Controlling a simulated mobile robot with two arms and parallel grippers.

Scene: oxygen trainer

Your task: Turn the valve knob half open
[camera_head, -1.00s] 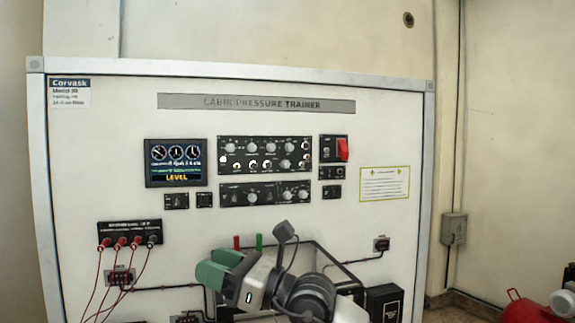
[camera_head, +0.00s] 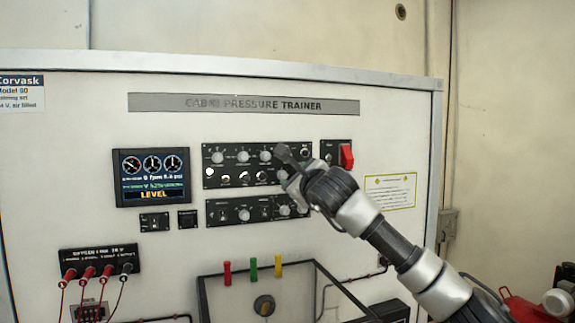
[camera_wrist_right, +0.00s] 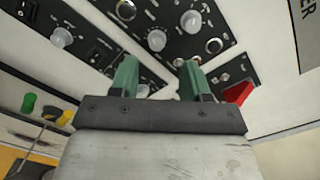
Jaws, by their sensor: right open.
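Several pale round knobs sit on the black control panels of the trainer board; an upper-row knob (camera_head: 266,156) and a lower-panel knob (camera_head: 244,215) show in the head view. Which one is the valve knob I cannot tell. A dark round knob (camera_head: 264,305) also shows lower down, below coloured handles. My right gripper (camera_head: 290,170) is at the right part of the panels and hides some controls. In the right wrist view its green fingers (camera_wrist_right: 157,78) are apart and empty, with a pale knob (camera_wrist_right: 157,40) beyond the gap. My left gripper is not in view.
A red switch (camera_head: 346,156) is close to the right of my gripper; it also shows in the wrist view (camera_wrist_right: 238,92). Red plugs with wires (camera_head: 88,271) are at lower left. A display (camera_head: 151,177) reads LEVEL. A red object (camera_head: 525,308) is at lower right.

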